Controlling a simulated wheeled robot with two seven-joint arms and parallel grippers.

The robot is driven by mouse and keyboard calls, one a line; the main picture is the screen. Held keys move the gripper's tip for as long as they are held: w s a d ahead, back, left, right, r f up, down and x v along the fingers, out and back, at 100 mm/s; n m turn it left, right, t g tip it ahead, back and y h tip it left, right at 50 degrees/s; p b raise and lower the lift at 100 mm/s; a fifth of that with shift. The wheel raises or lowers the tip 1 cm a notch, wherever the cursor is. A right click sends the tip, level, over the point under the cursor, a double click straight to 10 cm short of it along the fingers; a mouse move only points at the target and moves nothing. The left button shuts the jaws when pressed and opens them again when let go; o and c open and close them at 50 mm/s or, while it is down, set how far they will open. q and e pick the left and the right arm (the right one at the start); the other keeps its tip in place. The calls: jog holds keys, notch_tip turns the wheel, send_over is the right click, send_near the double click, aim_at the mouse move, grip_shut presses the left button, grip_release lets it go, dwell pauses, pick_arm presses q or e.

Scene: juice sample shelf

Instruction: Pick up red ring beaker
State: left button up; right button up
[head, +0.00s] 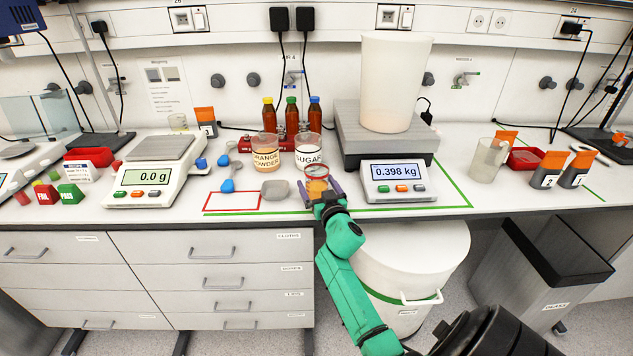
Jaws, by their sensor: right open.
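A small clear beaker (316,172) with a reddish rim and orange contents stands on the white bench, in front of the sugar jar (308,148). My right gripper (320,192) is open. Its two purple-grey fingers reach up on either side of the beaker's lower part. The near side of the beaker's base is partly hidden by the gripper. I cannot tell whether the fingers touch the glass. My left gripper is not in view.
To the right stands a large scale (398,182) reading 0.398 kg, with a tall white container (394,85) on it. To the left are a grey scoop (275,190), the orange powder jar (266,156) and a red taped rectangle (232,202). Bottles (291,117) stand behind.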

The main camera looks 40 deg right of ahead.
aim_at(317, 168)
jog(key=c, duration=1.4)
jog(key=shift+r, duration=0.2)
notch_tip(317, 168, up, 8)
jog(key=p, duration=0.3)
jog(key=shift+f, duration=0.1)
notch_tip(317, 168, up, 12)
jog(key=p, duration=0.1)
